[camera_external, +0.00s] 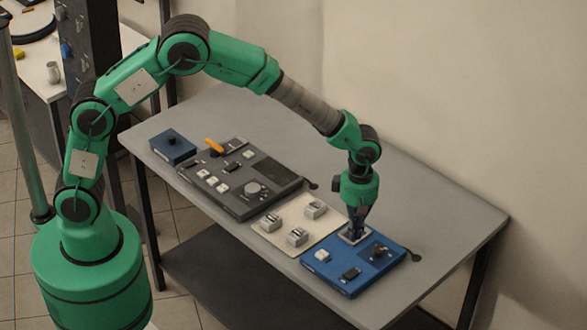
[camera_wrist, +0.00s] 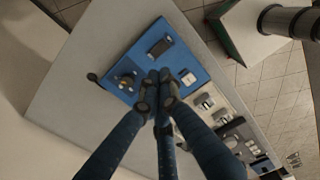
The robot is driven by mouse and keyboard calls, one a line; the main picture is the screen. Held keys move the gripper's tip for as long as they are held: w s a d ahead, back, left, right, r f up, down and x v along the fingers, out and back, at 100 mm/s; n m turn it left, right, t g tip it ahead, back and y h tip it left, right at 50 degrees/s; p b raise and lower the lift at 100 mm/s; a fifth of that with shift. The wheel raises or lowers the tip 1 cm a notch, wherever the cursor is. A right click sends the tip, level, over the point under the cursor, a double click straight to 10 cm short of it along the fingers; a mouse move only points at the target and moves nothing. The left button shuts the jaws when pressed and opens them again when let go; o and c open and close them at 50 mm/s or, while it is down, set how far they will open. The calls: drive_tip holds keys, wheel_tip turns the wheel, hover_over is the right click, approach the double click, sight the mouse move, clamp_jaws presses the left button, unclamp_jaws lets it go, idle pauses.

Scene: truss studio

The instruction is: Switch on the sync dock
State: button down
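A blue panel (camera_external: 338,282) lies at the near right part of the table; no label on it is readable, so I cannot tell if it is the sync dock. It carries a white button (camera_external: 322,255), a black rocker-like switch (camera_external: 350,273) and a dark knob or lever (camera_external: 378,250). My gripper (camera_external: 354,235) points down at the panel's back edge, with its fingertips close together and nothing visible between them. The wrist view shows the fingertips (camera_wrist: 158,76) over the blue panel (camera_wrist: 190,54), between the knob (camera_wrist: 128,80) and white button (camera_wrist: 188,78). Contact cannot be told.
A cream panel (camera_external: 275,239) with several grey-white switches adjoins the blue one. The table (camera_external: 440,215) is clear behind and right.

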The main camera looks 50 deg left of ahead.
sight(349, 274)
drive_tip(key=shift+w+f+g+b, duration=0.1)
drive_tip(key=shift+w+g+b, duration=0.3)
drive_tip(key=shift+b, duration=1.05)
drive_tip(key=shift+w+r+b, duration=0.15)
drive_tip(key=shift+r+b, duration=0.1)
drive_tip(key=shift+b, duration=0.3)
drive_tip(key=f, duration=0.4)
drive_tip(key=s+f+b, duration=0.1)
drive_tip(key=f, duration=0.8)
drive_tip(key=shift+s+f, duration=0.4)
